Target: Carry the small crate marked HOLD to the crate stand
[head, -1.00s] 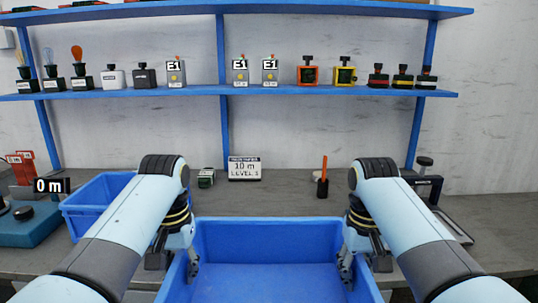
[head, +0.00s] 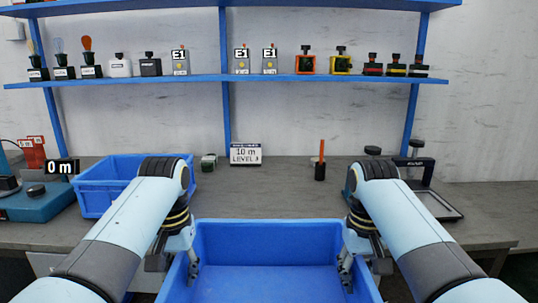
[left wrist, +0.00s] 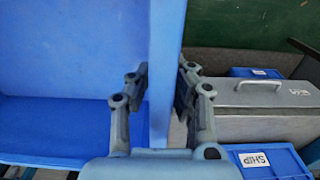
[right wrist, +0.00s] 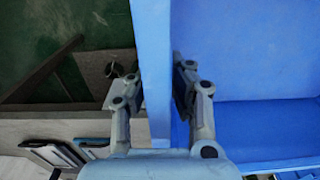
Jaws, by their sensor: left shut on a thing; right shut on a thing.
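A blue open crate (head: 268,232) is held in front of me between my two arms, its visible inside empty. No HOLD mark shows on the faces I can see. My left gripper (head: 192,272) is shut on the crate's left wall, whose edge shows between the fingers in the left wrist view (left wrist: 162,60). My right gripper (head: 346,272) is shut on its right wall, and the right wrist view shows that wall between the fingers too (right wrist: 152,60). The crate's underside is hidden. I cannot identify a crate stand.
A bench (head: 285,192) stands ahead, carrying another blue crate (head: 105,203), a 10 m sign (head: 246,153) and a dark framed device (head: 437,203). Blue shelves (head: 150,82) hold small sockets above. In the left wrist view are a grey lidded case (left wrist: 250,95) and a SHIP-labelled blue box (left wrist: 280,163).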

